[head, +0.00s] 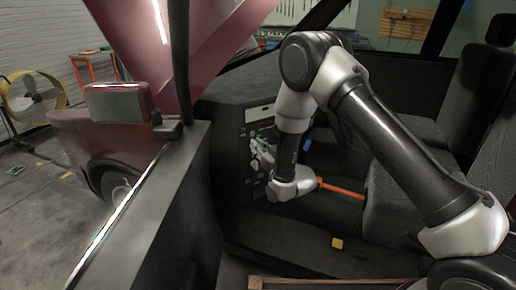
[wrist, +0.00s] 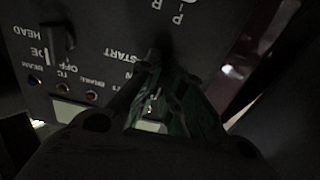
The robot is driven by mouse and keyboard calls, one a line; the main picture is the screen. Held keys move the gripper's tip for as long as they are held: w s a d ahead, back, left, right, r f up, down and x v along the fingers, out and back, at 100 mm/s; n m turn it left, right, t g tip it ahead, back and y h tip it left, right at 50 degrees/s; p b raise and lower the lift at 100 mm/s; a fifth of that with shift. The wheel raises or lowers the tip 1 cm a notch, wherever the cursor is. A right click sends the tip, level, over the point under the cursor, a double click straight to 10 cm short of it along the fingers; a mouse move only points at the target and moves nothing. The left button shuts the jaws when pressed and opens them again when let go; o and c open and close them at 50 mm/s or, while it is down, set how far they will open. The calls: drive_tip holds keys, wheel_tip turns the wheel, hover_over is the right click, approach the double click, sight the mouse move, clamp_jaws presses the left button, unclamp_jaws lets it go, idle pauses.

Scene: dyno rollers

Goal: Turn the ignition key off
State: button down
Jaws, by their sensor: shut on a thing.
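The dark dash panel (head: 249,134) is inside the vehicle cab, and my gripper (head: 261,152) is right up against it. In the wrist view the upside-down panel (wrist: 112,22) has white lettering, with START beside my fingertips. My gripper (wrist: 158,66) is closed there, its fingers narrowing to the panel face. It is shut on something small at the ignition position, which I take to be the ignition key. The fingers hide most of the key, and its angle cannot be made out.
A black switch (wrist: 58,38) and several small indicator lights (wrist: 62,87) sit left of the fingers. In the head view, the open door (head: 150,215) stands at left and seats (head: 395,185) at right. A yellow block (head: 337,243) lies on the cab floor.

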drive_tip(key=c, duration=1.6)
unclamp_jaws()
drive_tip(key=shift+o, duration=0.2)
drive_tip(key=v, duration=1.2)
